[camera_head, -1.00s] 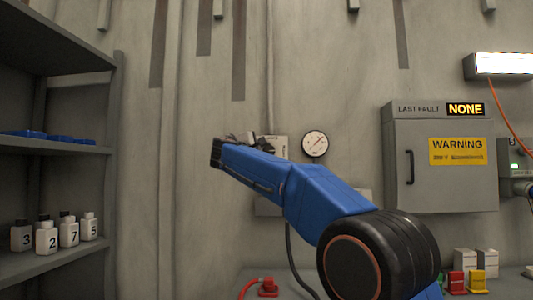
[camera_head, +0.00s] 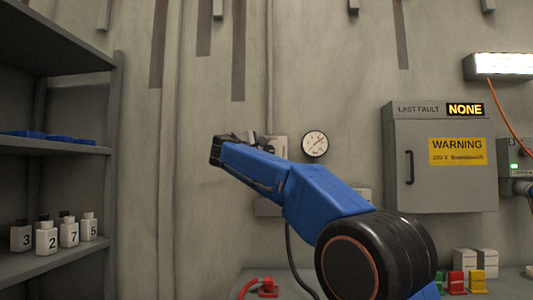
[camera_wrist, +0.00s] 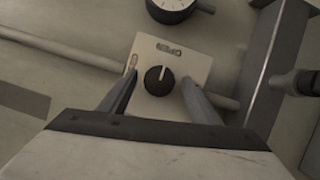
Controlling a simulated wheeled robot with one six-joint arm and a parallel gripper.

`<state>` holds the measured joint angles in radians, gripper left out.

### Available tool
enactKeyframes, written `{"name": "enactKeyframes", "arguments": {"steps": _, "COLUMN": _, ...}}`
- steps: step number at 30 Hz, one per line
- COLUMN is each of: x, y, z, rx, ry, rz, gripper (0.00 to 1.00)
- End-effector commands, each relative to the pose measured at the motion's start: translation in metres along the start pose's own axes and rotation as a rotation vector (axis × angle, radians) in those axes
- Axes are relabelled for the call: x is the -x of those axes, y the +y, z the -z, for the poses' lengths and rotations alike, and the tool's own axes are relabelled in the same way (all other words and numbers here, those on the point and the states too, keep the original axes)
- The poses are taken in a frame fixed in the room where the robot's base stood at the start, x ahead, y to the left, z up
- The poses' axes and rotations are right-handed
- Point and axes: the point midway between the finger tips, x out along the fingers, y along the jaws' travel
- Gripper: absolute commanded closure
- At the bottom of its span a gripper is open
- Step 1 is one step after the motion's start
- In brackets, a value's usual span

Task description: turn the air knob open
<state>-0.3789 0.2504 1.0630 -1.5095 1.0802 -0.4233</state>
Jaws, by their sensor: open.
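The air knob (camera_wrist: 159,80) is a round black knob with a pale pointer line, on a light panel (camera_wrist: 150,108) in the wrist view. The pointer line runs toward the panel's upper edge. My gripper (camera_wrist: 159,87) is open, with one finger on each side of the knob; I cannot tell how near the tips are to it in depth. In the head view my blue arm and gripper (camera_head: 238,138) hide most of the panel (camera_head: 279,147) and the knob itself.
A round gauge (camera_head: 315,144) is on the wall right of the panel. A grey cabinet (camera_head: 440,195) with a warning sign stands farther right. A shelf (camera_head: 60,147) with numbered bottles is at the left. A red fitting (camera_head: 268,286) lies on the bench below.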

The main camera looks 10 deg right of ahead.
Motion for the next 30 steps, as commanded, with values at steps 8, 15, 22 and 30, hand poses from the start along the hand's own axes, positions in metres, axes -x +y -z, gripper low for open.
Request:
{"name": "enactKeyframes", "arguments": {"steps": 8, "x": 0.02, "y": 0.001, "z": 0.0, "rx": -0.001, "ry": 0.003, "rz": -0.001, "gripper": 0.43}}
{"name": "enactKeyframes", "arguments": {"steps": 15, "x": 0.066, "y": 0.001, "z": 0.001, "rx": 0.0, "ry": 0.004, "rz": -0.001, "gripper": 0.43}}
{"name": "enactKeyframes", "arguments": {"steps": 22, "x": 0.112, "y": 0.001, "z": 0.001, "rx": 0.0, "ry": 0.003, "rz": -0.001, "gripper": 0.43}}
{"name": "enactKeyframes", "arguments": {"steps": 30, "x": 0.157, "y": 0.0, "z": 0.001, "rx": 0.001, "ry": 0.003, "rz": 0.0, "gripper": 0.43}}
